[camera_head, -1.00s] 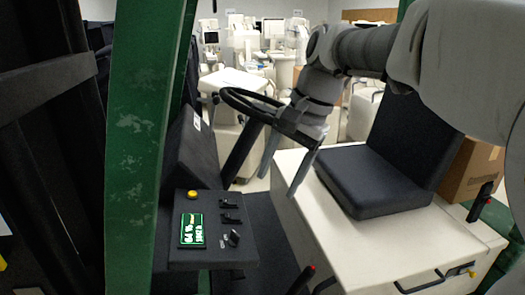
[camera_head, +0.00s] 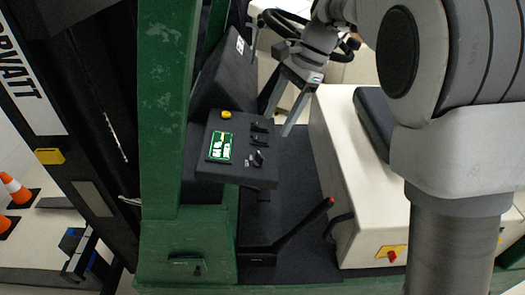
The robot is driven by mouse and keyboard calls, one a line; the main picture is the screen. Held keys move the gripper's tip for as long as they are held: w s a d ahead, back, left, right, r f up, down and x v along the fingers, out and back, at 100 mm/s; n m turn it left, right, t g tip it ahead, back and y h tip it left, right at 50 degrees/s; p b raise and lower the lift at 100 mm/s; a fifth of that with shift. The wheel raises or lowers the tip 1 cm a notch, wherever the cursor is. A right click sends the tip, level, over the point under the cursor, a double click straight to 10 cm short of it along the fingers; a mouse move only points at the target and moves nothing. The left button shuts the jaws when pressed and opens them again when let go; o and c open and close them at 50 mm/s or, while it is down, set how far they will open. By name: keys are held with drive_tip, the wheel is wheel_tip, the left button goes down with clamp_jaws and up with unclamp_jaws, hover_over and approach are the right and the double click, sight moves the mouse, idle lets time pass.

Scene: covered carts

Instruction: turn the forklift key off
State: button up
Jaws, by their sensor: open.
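The forklift's dark control panel (camera_head: 243,180) has a lit green display (camera_head: 220,147), a yellow button (camera_head: 226,115) and small black switches. The lowest black knob on the right, beside small white marks, looks like the key (camera_head: 258,158); it is too small to tell which way it is turned. My gripper (camera_head: 276,127) is open and empty, its fingers pointing down. In the picture it is just above and right of the panel, apart from the key.
A green mast post (camera_head: 165,110) stands left of the panel. A black lever with a red tip (camera_head: 330,201) rises below right. The steering wheel (camera_head: 285,22) is behind my gripper, and the seat (camera_head: 374,120) is to the right. Orange cones (camera_head: 17,188) stand far left.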

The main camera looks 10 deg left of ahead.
sight(259, 159)
drive_tip(key=x, duration=1)
drive_tip(key=shift+a+f, duration=0.1)
drive_tip(key=shift+f, duration=0.05)
clamp_jaws()
